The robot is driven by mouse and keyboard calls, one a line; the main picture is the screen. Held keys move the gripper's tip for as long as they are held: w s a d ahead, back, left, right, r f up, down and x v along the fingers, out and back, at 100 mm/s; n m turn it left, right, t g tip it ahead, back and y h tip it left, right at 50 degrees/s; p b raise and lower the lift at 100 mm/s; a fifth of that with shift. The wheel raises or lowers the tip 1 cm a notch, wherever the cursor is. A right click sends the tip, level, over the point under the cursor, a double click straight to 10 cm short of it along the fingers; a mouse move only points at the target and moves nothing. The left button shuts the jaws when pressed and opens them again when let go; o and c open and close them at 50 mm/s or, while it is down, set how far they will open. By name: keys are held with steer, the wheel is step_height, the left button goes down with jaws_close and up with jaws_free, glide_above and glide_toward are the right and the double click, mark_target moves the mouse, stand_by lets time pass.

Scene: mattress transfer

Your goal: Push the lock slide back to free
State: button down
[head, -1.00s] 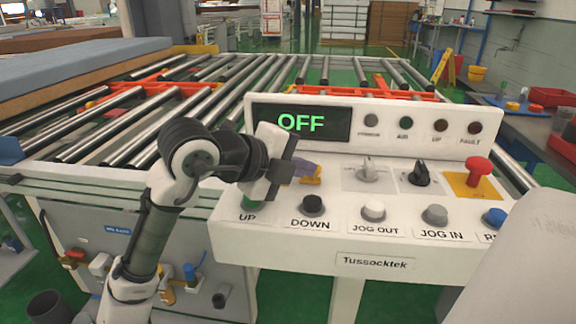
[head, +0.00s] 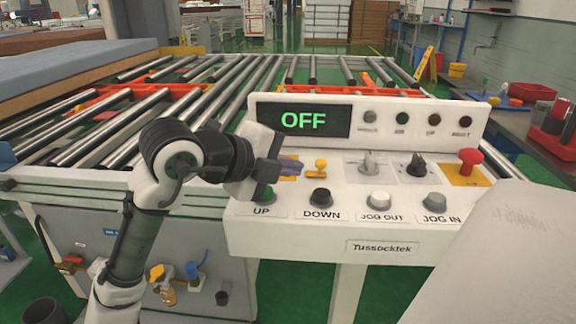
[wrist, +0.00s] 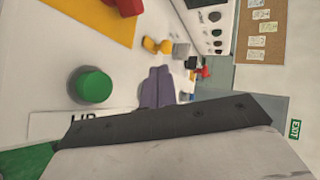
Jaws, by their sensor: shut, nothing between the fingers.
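A small yellow piece, apparently the lock slide (head: 318,167), stands on the white control panel (head: 290,233) above the DOWN button. It also shows in the wrist view (wrist: 157,45). My gripper (head: 297,165) is just left of it in the head view. The purple fingers (wrist: 158,88) are shut together with nothing between them. They look a little apart from the yellow piece. The wrist view shows the fingers low over the panel, beside the green UP button (wrist: 91,86). How far the slide is set is too small to tell.
The DOWN button (head: 321,197) is below the yellow piece. A grey knob (head: 368,162), a black knob (head: 416,166) and a red button (head: 470,159) stand to the right. The raised panel back with the OFF display (head: 303,120) is behind. A yellow plate (head: 288,173) is partly behind the fingers.

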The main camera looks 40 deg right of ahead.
steer(key=v, duration=0.8)
steer(key=shift+a+r, duration=0.3)
steer(key=shift+a, duration=0.05)
